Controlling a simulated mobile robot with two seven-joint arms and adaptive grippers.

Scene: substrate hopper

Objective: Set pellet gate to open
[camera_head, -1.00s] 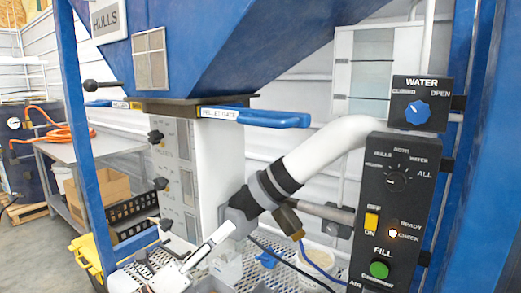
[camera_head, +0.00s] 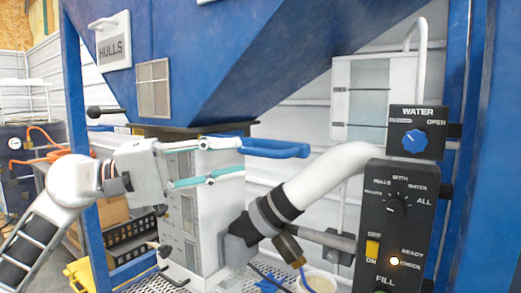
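The pellet gate has a blue handle (camera_head: 275,147) that sticks out to the right under the blue hopper (camera_head: 240,60). Its label is hidden behind my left gripper. My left gripper (camera_head: 239,158) comes in from the left, its two thin fingers spread one above the other and pointing right. The upper fingertip is at the handle's left part in the picture; I cannot tell whether it touches. The lower finger is below the handle. Nothing is clearly held. My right gripper is not in view.
A black control panel (camera_head: 398,225) with a water box (camera_head: 416,140) stands at the right. A white pipe (camera_head: 335,172) with black bands runs below the handle. Blue frame posts (camera_head: 78,130) flank the hopper. A dark knobbed rod (camera_head: 95,112) sticks out at the left.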

